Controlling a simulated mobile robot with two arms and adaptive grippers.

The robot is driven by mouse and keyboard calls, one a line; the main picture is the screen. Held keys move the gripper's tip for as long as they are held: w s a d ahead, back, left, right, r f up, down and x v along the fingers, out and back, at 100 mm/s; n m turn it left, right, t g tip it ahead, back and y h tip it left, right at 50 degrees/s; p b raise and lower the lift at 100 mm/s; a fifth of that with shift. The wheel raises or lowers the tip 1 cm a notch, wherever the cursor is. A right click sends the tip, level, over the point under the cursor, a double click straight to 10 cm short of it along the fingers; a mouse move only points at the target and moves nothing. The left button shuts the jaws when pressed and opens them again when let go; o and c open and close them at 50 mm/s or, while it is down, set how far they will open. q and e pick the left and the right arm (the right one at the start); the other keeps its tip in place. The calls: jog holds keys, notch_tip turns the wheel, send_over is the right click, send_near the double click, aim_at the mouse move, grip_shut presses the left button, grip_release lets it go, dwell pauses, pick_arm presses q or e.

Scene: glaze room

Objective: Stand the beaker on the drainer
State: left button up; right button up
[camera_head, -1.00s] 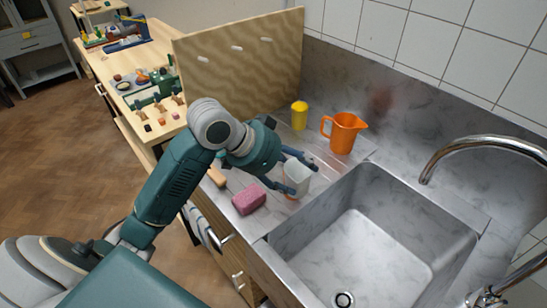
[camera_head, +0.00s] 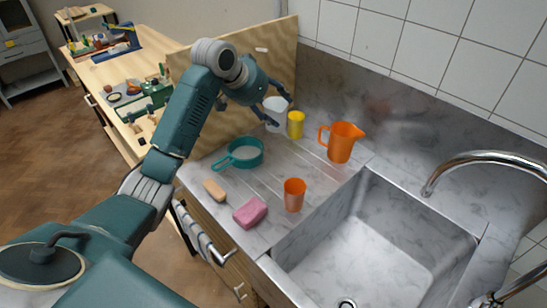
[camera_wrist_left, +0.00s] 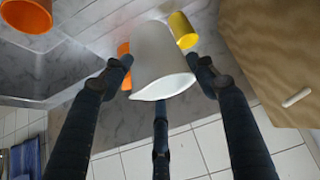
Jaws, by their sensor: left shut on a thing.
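The white beaker (camera_head: 274,116) is at the back of the counter in the head view, just left of the yellow cup (camera_head: 296,125). My left gripper (camera_head: 271,104) is shut on it. In the left wrist view the beaker (camera_wrist_left: 160,58) sits between my fingers (camera_wrist_left: 162,82), its lipped rim towards the camera. I cannot tell whether its base touches anything. The drainer (camera_head: 262,185) is the grooved grey surface left of the sink. My right gripper is in neither view.
On the drainer are a teal pan (camera_head: 244,153), a tan brush or block (camera_head: 214,191), a pink sponge (camera_head: 250,212), an orange cup (camera_head: 294,195) and an orange jug (camera_head: 342,142). The sink (camera_head: 360,240) lies right. A wooden board (camera_head: 215,125) stands behind left.

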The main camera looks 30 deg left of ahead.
pick_arm(q)
notch_tip(320, 180, down, 17)
jog(key=p, duration=0.3)
jog(key=shift+p, duration=0.3)
jog(key=shift+f, duration=0.3)
jog(key=shift+f, duration=0.15)
jog(key=o, duration=1.2)
jog(key=shift+c, duration=0.2)
jog(key=b+v, duration=0.2)
jog(key=v, duration=1)
jog(key=shift+a, duration=0.1)
